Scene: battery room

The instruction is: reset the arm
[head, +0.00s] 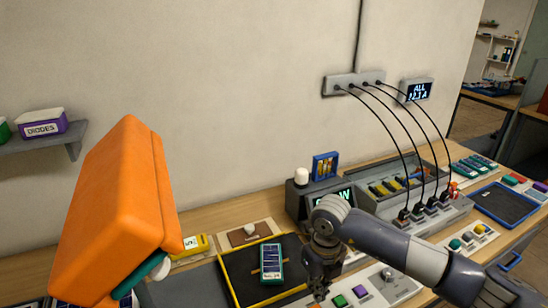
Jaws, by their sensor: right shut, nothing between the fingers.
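My right arm comes in from the lower right. Its gripper (319,289) points down over the bench, just right of a black tray with a yellow rim (240,290). It is shut with nothing held, and dark joints partly hide the fingers. A dark teal cell module (271,262) lies in the tray, left of the gripper and apart from it. My left gripper does not show.
A large orange block shape (118,205) blocks the left side close to me. A dark unit with a green display (302,200) stands behind my wrist. Black cables run from a wall strip (352,84) to a grey charger (437,212). A blue-rimmed tray (510,204) lies right.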

